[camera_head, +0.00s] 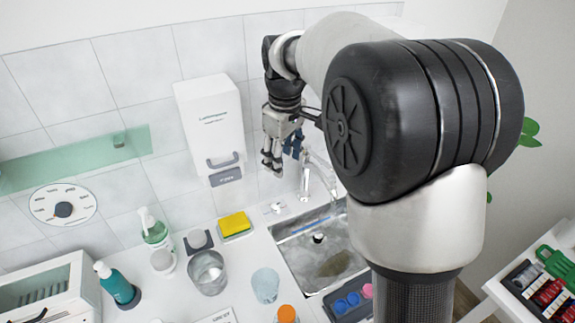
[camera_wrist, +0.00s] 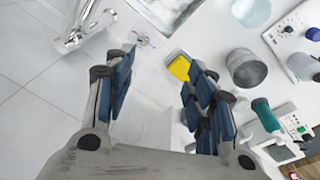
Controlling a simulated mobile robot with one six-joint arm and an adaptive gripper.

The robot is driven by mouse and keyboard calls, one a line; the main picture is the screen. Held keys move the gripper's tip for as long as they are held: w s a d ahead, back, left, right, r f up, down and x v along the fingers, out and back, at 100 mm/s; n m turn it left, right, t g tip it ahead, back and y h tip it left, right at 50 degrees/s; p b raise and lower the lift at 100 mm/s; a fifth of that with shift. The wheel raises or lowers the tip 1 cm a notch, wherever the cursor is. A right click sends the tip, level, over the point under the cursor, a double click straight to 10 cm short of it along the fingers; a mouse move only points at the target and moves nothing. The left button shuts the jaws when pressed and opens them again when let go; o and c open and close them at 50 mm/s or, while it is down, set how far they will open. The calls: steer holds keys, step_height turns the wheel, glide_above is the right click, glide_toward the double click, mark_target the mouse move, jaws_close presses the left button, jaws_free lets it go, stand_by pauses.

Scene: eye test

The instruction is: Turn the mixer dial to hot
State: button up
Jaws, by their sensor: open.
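A round white dial plate with small lettering around its rim and a dark knob, which looks like the mixer dial (camera_head: 63,205), is on the tiled wall at the left in the head view. Its lettering and the knob's setting are too small to read. My gripper (camera_head: 272,160) is far to the right of it, between the white wall dispenser and the tap. In the wrist view my gripper (camera_wrist: 155,95) has its blue-padded fingers spread apart, with nothing between them. I cannot make out the wall dial in the wrist view.
The dispenser (camera_head: 213,125) and a green glass shelf (camera_head: 75,162) project from the wall. Below stand a green soap bottle (camera_head: 155,232), a teal bottle (camera_head: 117,287), a metal cup (camera_head: 207,272) and a yellow sponge (camera_head: 235,223). The tap (camera_head: 318,178) stands behind the sink (camera_head: 300,228).

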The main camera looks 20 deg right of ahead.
steer(key=shift+m, duration=0.6)
steer(key=shift+s+r+b, duration=0.1)
steer(key=shift+s+r, duration=0.15)
steer(key=shift+s, duration=0.4)
steer(key=shift+s+r+b, duration=0.15)
steer(key=shift+s+r, duration=0.15)
steer(key=shift+s, duration=0.4)
steer(key=shift+s+r+b, duration=0.1)
steer(key=shift+s+r, duration=0.15)
steer(key=shift+s, duration=0.4)
steer(key=s+r+m+t, duration=0.2)
steer(key=s+r+m, duration=0.1)
steer(key=s, duration=1.1)
steer(key=s+f+m+t, duration=0.1)
steer(key=s+f+m, duration=0.2)
steer(key=s, duration=0.9)
steer(key=shift+s+f+m, duration=0.15)
steer(key=shift+f+m, duration=0.15)
steer(key=shift+f, duration=0.3)
